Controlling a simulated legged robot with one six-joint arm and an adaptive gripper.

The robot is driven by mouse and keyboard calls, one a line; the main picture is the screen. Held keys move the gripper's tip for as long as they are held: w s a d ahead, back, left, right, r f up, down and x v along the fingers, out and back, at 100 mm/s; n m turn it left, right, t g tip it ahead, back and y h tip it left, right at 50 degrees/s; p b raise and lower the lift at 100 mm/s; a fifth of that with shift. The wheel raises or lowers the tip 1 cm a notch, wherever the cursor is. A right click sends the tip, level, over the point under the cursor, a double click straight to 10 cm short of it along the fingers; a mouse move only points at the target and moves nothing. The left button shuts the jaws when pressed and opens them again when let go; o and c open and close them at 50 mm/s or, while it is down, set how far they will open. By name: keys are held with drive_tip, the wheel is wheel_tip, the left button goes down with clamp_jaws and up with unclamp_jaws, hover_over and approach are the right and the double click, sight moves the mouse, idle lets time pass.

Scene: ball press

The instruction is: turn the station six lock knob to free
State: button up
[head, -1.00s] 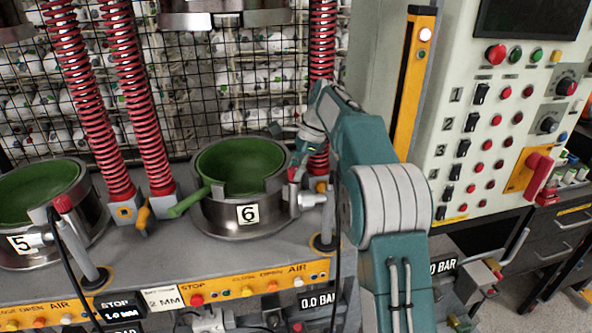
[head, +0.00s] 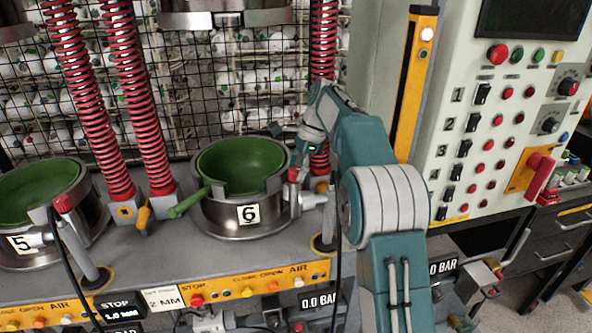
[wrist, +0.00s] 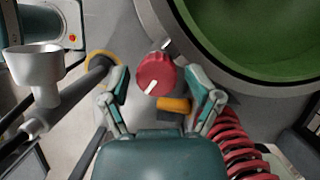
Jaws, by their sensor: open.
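The red lock knob (wrist: 154,76) with a white pointer line shows in the wrist view, beside the rim of the green-lined station six bowl (wrist: 270,45). Its white line points down and to the left. My gripper (wrist: 161,84) is open, with one finger on each side of the knob and gaps showing between. In the head view the knob (head: 293,174) is a small red patch at the right side of the bowl (head: 248,219) labelled 6. My gripper (head: 296,157) is just above it, and its fingers are largely hidden there.
A red spring (wrist: 242,145) and an orange part (wrist: 174,104) lie close to the right finger in the wrist view. A grey cup-shaped part (wrist: 34,72) stands at left. The station five bowl (head: 92,214) and a control panel (head: 497,130) flank the work area.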

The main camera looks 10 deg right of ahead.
idle(0.3)
drive_tip(key=m+t, duration=0.1)
drive_tip(key=m, duration=0.1)
drive_tip(key=shift+s+m, duration=0.15)
drive_tip(key=shift+m, duration=0.25)
drive_tip(key=m+t, duration=0.1)
drive_tip(key=m, duration=0.3)
drive_tip(key=shift+t+h, duration=0.3)
drive_tip(key=shift+t, duration=0.1)
drive_tip(key=m+t+h, duration=0.1)
drive_tip(key=m, duration=0.3)
drive_tip(key=shift+s+m, duration=0.1)
drive_tip(key=shift+m, duration=0.3)
drive_tip(key=shift+r+m+t, duration=0.3)
drive_tip(key=shift+r, duration=0.05)
drive_tip(key=v, duration=1.1)
drive_tip(key=s+a+f+n+h, duration=0.1)
drive_tip(key=s+f+n, duration=0.1)
drive_tip(key=s+n, duration=0.9)
drive_tip(key=s+a+f+n+t+h, duration=0.1)
drive_tip(key=s+a+f+n, duration=0.1)
drive_tip(key=s+n, duration=0.9)
drive_tip(key=shift+s+f+t+h, duration=0.3)
drive_tip(key=shift+s+f, duration=0.55)
drive_tip(key=shift+s, duration=1.35)
